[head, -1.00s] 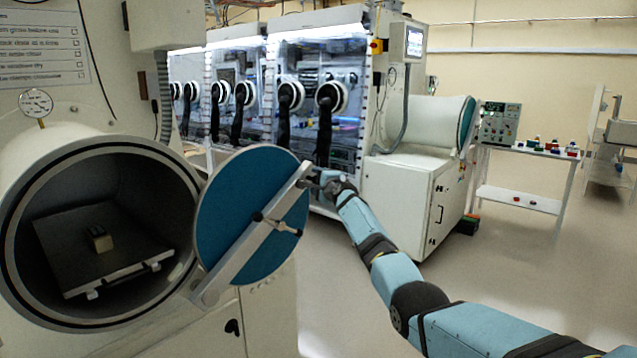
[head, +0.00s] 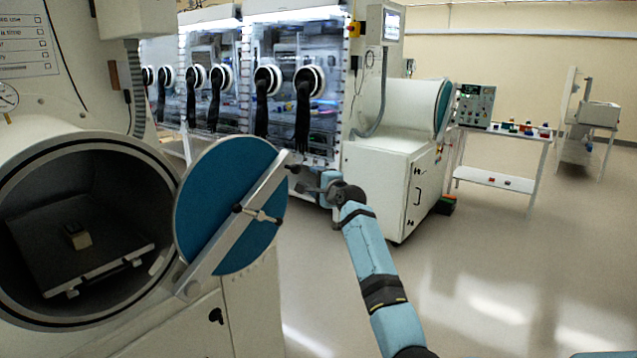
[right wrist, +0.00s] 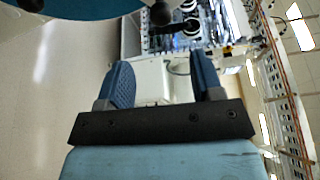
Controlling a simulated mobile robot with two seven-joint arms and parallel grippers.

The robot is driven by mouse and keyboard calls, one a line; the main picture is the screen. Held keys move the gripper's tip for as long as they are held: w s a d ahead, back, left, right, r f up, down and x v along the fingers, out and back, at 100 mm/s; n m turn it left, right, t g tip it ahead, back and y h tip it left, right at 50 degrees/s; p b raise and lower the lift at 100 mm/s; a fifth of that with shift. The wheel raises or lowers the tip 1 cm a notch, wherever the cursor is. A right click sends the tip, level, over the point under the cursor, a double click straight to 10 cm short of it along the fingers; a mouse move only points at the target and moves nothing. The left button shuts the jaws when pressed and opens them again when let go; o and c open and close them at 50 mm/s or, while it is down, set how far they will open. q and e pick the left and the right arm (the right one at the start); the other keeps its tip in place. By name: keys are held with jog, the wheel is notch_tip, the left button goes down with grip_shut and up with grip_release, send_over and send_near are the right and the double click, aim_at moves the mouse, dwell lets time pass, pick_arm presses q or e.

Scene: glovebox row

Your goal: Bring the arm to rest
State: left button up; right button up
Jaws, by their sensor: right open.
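My right arm reaches up from the bottom of the head view. Its gripper (head: 303,183) is open and empty, just right of the open round blue door (head: 215,215). A small gap shows between the gripper and the upper end of the door's grey bar (head: 262,187). In the right wrist view the two blue-padded fingers (right wrist: 163,82) stand wide apart with nothing between them. The blue door's edge (right wrist: 85,8) shows at that view's top left. My left gripper is not in view.
The open round chamber (head: 60,318) at left holds a tray (head: 110,240) with a small block (head: 77,236). A glovebox row (head: 300,60) and white cabinet (head: 390,190) stand behind. A side table (head: 495,180) is at right. The floor (head: 480,270) at right is clear.

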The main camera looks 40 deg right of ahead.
jog(key=shift+s, duration=0.45)
jog(key=s+a+f+n+g+y+p, duration=0.1)
jog(key=s+a+f+n+g+p, duration=0.15)
jog(key=s+a+f+n, duration=0.65)
jog(key=s+a+f+n+g+y+p, duration=0.1)
jog(key=s+a+f+n+p, duration=0.3)
jog(key=s+a+f, duration=0.85)
jog(key=s+a+f+n+g+p, duration=0.1)
jog(key=s+a+f+n, duration=0.1)
jog(key=s, duration=0.7)
jog(key=s+a+f+n+g+y+p, duration=0.1)
jog(key=s+a+n, duration=0.3)
jog(key=s, duration=0.5)
jog(key=s+a+f+n+g+y+p, duration=0.1)
jog(key=s+a+f+n+p, duration=0.2)
jog(key=s, duration=0.6)
jog(key=a+f+n, duration=0.1)
jog(key=a, duration=0.1)
jog(key=shift+a, duration=0.4)
